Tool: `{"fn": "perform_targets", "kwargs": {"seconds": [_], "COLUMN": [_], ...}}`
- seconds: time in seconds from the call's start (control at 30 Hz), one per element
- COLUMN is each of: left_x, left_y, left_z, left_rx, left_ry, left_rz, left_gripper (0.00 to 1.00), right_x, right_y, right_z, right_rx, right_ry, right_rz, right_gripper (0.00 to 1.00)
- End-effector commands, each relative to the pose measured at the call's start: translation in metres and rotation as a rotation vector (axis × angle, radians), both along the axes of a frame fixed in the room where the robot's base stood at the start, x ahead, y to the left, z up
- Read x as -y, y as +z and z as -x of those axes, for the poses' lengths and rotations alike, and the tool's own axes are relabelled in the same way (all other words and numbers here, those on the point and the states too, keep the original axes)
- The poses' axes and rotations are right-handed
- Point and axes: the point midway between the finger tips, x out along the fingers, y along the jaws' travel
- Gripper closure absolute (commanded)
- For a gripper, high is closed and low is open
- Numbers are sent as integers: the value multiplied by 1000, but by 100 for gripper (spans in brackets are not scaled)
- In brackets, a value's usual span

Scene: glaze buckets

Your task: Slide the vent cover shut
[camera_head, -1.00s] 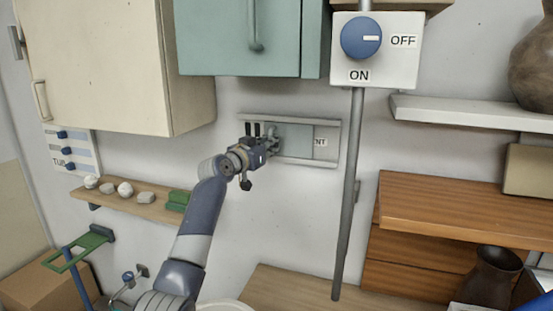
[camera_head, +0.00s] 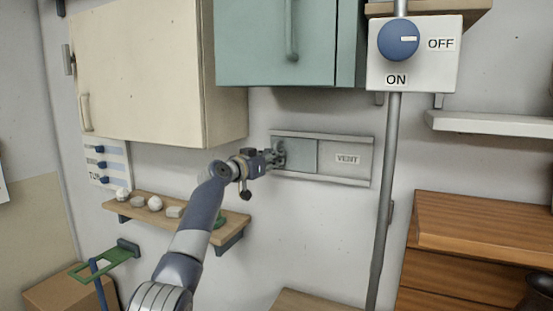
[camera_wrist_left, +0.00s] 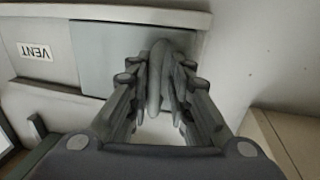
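The vent cover (camera_head: 303,155) is a flat blue-grey panel in a pale wall frame with rails (camera_head: 322,136). It sits at the left part of the frame, and the VENT label (camera_head: 347,159) shows in full to its right. In the left wrist view the cover (camera_wrist_left: 100,55) appears beside the upside-down label (camera_wrist_left: 35,51). My left gripper (camera_head: 277,155) is at the cover's left side. Its fingers (camera_wrist_left: 160,75) lie on both sides of the grey upright handle (camera_wrist_left: 157,85) and look closed on it; the exact contact is partly hidden. My right gripper is out of view.
A cream cabinet (camera_head: 150,75) and a teal cabinet (camera_head: 262,40) hang above. A vertical pole (camera_head: 387,200) with an ON/OFF dial box (camera_head: 415,62) stands right of the vent. A wooden shelf with stones (camera_head: 180,213) is below left. The wall under the vent is clear.

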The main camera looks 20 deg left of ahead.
Motion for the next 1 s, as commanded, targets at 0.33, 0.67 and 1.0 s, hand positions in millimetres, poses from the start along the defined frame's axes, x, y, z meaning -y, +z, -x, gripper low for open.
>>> {"fn": "perform_targets", "kwargs": {"seconds": [0.33,0.67,1.0], "left_x": [1,-1,-9], "left_y": [2,2,1], "left_z": [0,5,37], "left_rx": [4,6,5], "left_ry": [0,1,2], "left_rz": [-1,-3,-4], "left_gripper": [81,81,81], "right_x": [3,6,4], "right_y": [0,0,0], "right_z": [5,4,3], "right_rx": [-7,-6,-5], "right_ry": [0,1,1], "right_rz": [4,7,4], "right_gripper": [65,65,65]}}
